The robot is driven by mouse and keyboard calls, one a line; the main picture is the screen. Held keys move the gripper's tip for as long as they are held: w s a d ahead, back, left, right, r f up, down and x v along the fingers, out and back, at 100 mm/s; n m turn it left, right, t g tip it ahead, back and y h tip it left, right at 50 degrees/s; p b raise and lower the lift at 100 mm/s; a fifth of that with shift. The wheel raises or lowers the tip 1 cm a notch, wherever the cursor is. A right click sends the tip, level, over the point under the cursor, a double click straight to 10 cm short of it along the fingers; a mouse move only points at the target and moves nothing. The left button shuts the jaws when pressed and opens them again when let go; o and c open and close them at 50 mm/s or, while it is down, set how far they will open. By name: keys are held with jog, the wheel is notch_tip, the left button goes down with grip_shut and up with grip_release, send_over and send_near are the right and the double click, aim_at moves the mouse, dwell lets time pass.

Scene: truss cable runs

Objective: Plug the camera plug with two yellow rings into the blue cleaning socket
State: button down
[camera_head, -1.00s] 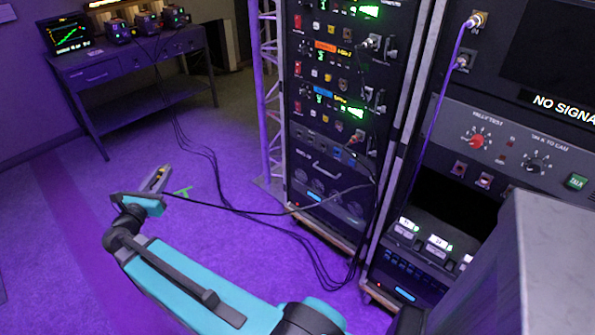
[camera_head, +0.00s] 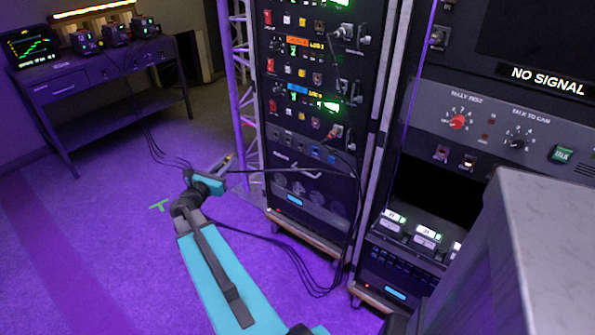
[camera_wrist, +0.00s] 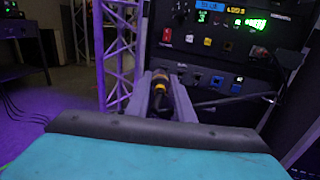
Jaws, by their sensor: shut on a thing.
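My gripper (camera_head: 224,162) is out in front of the rack's left side. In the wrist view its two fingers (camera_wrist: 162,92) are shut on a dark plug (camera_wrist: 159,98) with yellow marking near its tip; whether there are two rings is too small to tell. The plug points toward the rack, apart from it. A black cable runs right from my gripper in the head view. Small blue sockets (camera_head: 316,152) sit in the lower panel row of the rack; one also shows in the wrist view (camera_wrist: 217,80). I cannot tell which is the cleaning one.
The rack (camera_head: 300,226) has other plugs and cables on its right side. A truss (camera_head: 243,100) stands left of it. A desk with a monitor (camera_head: 33,50) is at back left. A grey block (camera_head: 560,240) fills the right foreground. Cables lie on the purple floor.

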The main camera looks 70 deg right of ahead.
jog(key=s+d+f+m+g+b, duration=0.1)
jog(key=s+d+f, duration=0.3)
jog(key=s+d, duration=0.4)
jog(key=s+d+f+m+g+b, duration=0.2)
jog(key=s+d, duration=0.6)
jog(key=s, duration=0.4)
jog(key=shift+s+d+f+g+y+b, duration=0.25)
jog(key=shift+d+f+g+y+b, duration=0.15)
jog(key=shift+f+g+b, duration=0.6)
jog(key=shift+d+r, duration=0.1)
jog(key=shift+r, duration=0.1)
jog(key=shift+x, duration=2.8)
jog(key=shift+s+d, duration=0.1)
jog(key=shift+d, duration=0.5)
jog(key=c, duration=1.5)
grip_release()
jog(key=shift+o, duration=0.2)
